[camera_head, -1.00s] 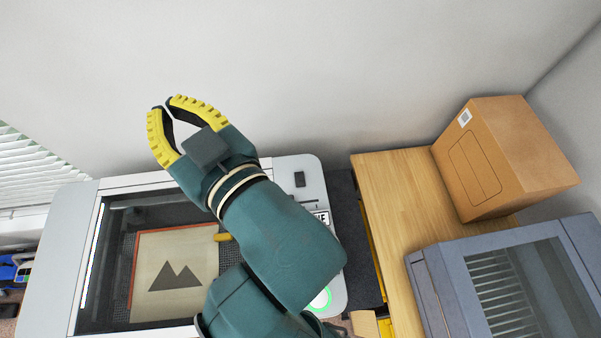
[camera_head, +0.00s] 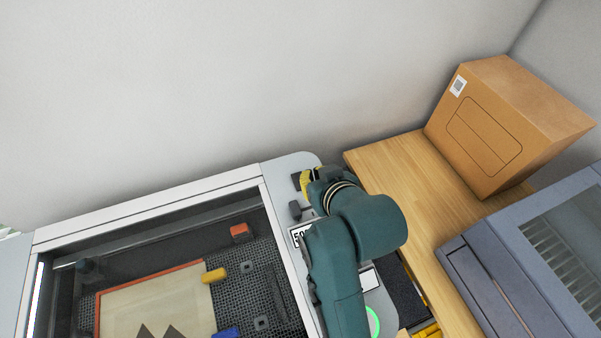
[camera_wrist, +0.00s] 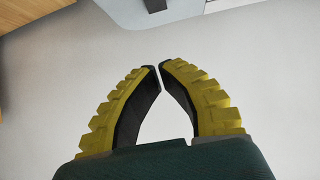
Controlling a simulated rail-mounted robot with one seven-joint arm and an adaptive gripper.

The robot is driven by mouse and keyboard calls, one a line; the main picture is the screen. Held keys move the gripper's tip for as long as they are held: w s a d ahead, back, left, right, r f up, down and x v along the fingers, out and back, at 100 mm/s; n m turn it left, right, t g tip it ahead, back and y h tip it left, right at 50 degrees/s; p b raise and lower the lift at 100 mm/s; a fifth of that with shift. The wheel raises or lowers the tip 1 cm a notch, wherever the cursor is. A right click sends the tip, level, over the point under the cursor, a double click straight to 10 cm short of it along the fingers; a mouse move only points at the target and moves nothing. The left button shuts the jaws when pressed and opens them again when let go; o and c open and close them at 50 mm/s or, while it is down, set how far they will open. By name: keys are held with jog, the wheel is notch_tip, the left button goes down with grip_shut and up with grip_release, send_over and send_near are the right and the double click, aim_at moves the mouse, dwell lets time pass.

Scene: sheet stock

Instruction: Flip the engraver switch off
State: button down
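The engraver (camera_head: 150,208) is a light grey machine with a glass lid, at the lower left of the head view. Its switch (camera_head: 296,181) is a small dark block on the grey right-hand panel. A dark piece of it also shows at the top edge of the wrist view (camera_wrist: 155,4). My gripper (camera_head: 305,183) has yellow ribbed fingers and is over the panel right beside the switch, partly covering that area. In the wrist view the fingertips (camera_wrist: 159,65) nearly meet, with nothing between them. I cannot tell whether a finger touches the switch, or which way it is set.
A cardboard box (camera_head: 490,135) stands on a wooden table (camera_head: 400,165) to the right. A grey-blue machine (camera_head: 500,270) with a window is in front of it. A green-ringed button (camera_head: 374,322) is low on the engraver's panel. The wall behind is bare.

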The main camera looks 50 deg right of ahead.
send_over(299, 181)
jog(key=f, duration=0.6)
jog(key=shift+d+f, duration=0.1)
jog(key=shift+d, duration=0.3)
notch_tip(299, 181, down, 3)
jog(key=shift+w+r, duration=0.1)
jog(key=shift+w, duration=0.05)
jog(key=shift+w+d+f, duration=0.1)
jog(key=shift+f, duration=0.5)
jog(key=shift+d, duration=0.1)
